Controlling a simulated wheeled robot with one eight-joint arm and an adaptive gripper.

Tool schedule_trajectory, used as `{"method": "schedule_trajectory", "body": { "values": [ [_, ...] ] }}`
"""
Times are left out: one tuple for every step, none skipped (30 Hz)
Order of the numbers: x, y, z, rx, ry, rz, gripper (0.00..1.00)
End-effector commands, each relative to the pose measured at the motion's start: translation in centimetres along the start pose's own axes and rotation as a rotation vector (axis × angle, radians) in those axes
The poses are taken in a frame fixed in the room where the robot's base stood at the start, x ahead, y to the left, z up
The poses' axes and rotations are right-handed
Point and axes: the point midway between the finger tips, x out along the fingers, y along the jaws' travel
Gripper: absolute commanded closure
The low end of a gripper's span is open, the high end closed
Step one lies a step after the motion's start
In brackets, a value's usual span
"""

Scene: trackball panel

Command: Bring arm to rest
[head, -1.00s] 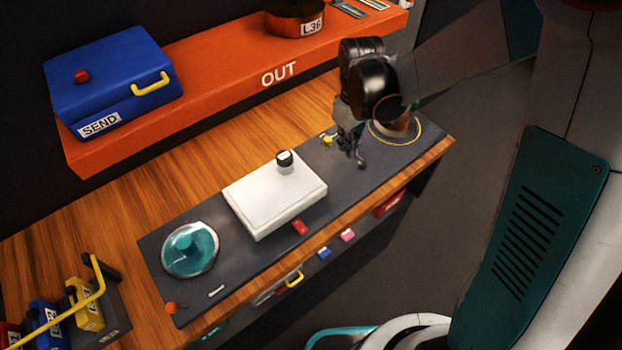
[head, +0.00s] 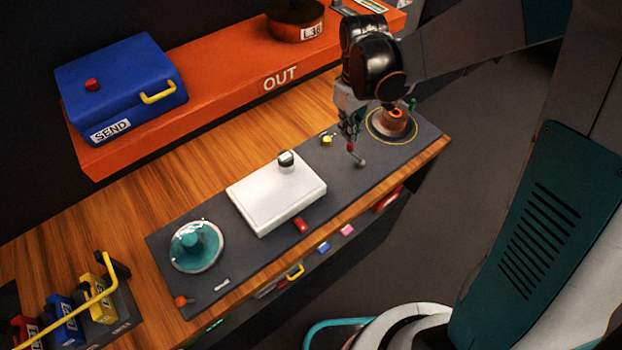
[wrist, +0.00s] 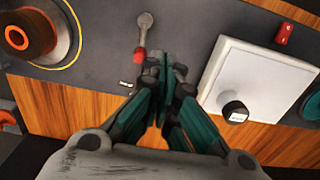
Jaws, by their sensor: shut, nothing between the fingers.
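My gripper (head: 349,126) hangs from my arm over the right part of the dark grey panel (head: 240,270) in the head view. In the wrist view its teal fingers (wrist: 162,66) are shut together with nothing between them. A small lever with a red part and a grey end (wrist: 141,52) shows just beyond the fingertips. It also shows just below the gripper in the head view (head: 357,160). I cannot tell whether the fingers touch it. The white box with a black knob (wrist: 258,82) is right of the fingers in the wrist view.
An orange dial (head: 395,117) in a yellow ring lies right of my gripper. A teal dome (head: 196,246) is at the panel's left. Behind is an orange shelf (head: 230,105) with a blue SEND box (head: 120,85). Colored blocks (head: 68,318) stand behind a yellow bar at lower left.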

Motion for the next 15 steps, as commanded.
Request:
{"method": "schedule_trajectory", "body": {
  "values": [
    [0.04, 0.00, 0.00, 0.000, 0.000, 0.000, 1.00],
    [0.05, 0.00, 0.00, 0.000, 0.000, 0.000, 1.00],
    [0.05, 0.00, 0.00, 0.000, 0.000, 0.000, 1.00],
    [0.05, 0.00, 0.00, 0.000, 0.000, 0.000, 1.00],
    [0.05, 0.00, 0.00, 0.000, 0.000, 0.000, 1.00],
    [0.05, 0.00, 0.00, 0.000, 0.000, 0.000, 1.00],
    [0.05, 0.00, 0.00, 0.000, 0.000, 0.000, 1.00],
    [0.05, 0.00, 0.01, 0.000, 0.000, 0.000, 1.00],
    [0.05, 0.00, 0.01, 0.000, 0.000, 0.000, 1.00],
    [0.04, 0.00, 0.01, 0.000, 0.000, 0.000, 1.00],
    [0.01, 0.00, 0.04, 0.001, 0.001, 0.001, 1.00],
    [-0.10, 0.01, 0.14, 0.004, 0.004, 0.002, 1.00],
    [-0.24, 0.01, 0.27, 0.008, 0.007, 0.004, 1.00],
    [-0.44, 0.02, 0.45, 0.013, 0.012, 0.006, 1.00],
    [-0.78, 0.05, 0.74, 0.024, 0.020, 0.010, 1.00]
  ]
}}
